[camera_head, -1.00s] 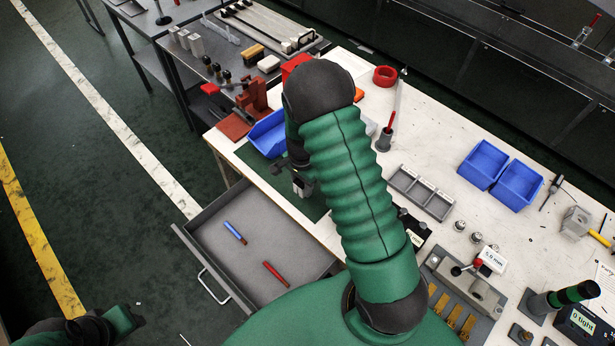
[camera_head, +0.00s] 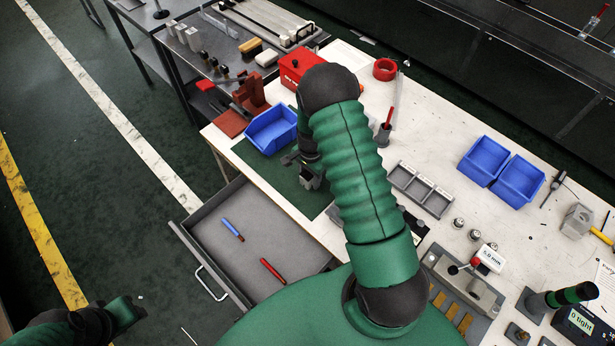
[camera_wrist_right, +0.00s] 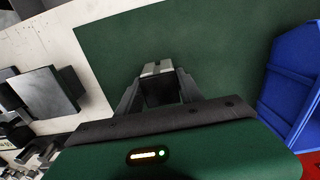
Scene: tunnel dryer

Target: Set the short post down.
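My right gripper (camera_head: 311,183) hangs over the dark green mat (camera_head: 262,180) at the bench's left end, beside the near blue bin (camera_head: 272,131). In the right wrist view its fingers (camera_wrist_right: 158,70) are drawn together at the tips, around a small light-grey piece that I take as the short post (camera_wrist_right: 158,66). Most of the piece is hidden by the fingers, and its height above the mat is unclear. The mat also fills the middle of the wrist view (camera_wrist_right: 220,45). My left gripper (camera_head: 122,313) is at the lower left, over the floor; its fingers do not show clearly.
An open drawer (camera_head: 215,225) below the bench holds a blue and a red marker. A red box (camera_head: 300,70) stands behind the blue bin. A grey divided tray (camera_head: 420,190) and two more blue bins (camera_head: 500,170) lie right of my arm. The mat around the gripper looks clear.

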